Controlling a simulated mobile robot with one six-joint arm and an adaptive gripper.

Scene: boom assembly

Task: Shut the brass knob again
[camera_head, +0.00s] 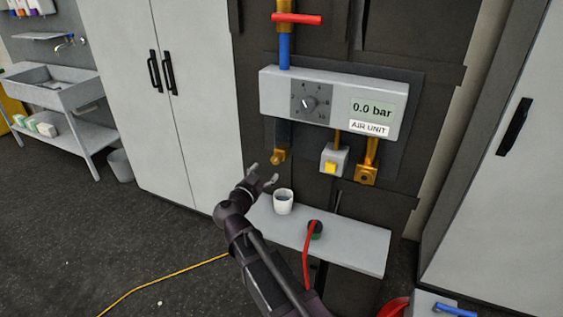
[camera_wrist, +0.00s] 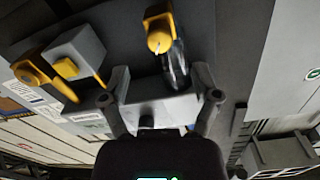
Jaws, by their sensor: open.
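The brass knob (camera_head: 279,156) sits at the bottom of the dark bowl (camera_head: 283,134) that hangs under the left end of the grey air unit (camera_head: 335,98). In the wrist view the knob (camera_wrist: 159,35) shows as a yellow-brass piece at the end of the clear dark bowl (camera_wrist: 176,70). My gripper (camera_head: 262,177) is open and empty, just below and left of the knob in the head view. In the wrist view its fingertips (camera_wrist: 161,82) stand wide apart, with the knob beyond them. I see no contact with the knob.
A white cup (camera_head: 283,201) stands on the grey shelf (camera_head: 350,247) below, close to my gripper. A red hose (camera_head: 306,262) rises to the shelf. A box with a yellow button (camera_head: 331,165) and a brass fitting (camera_head: 367,172) hang to the right. The display reads 0.0 bar.

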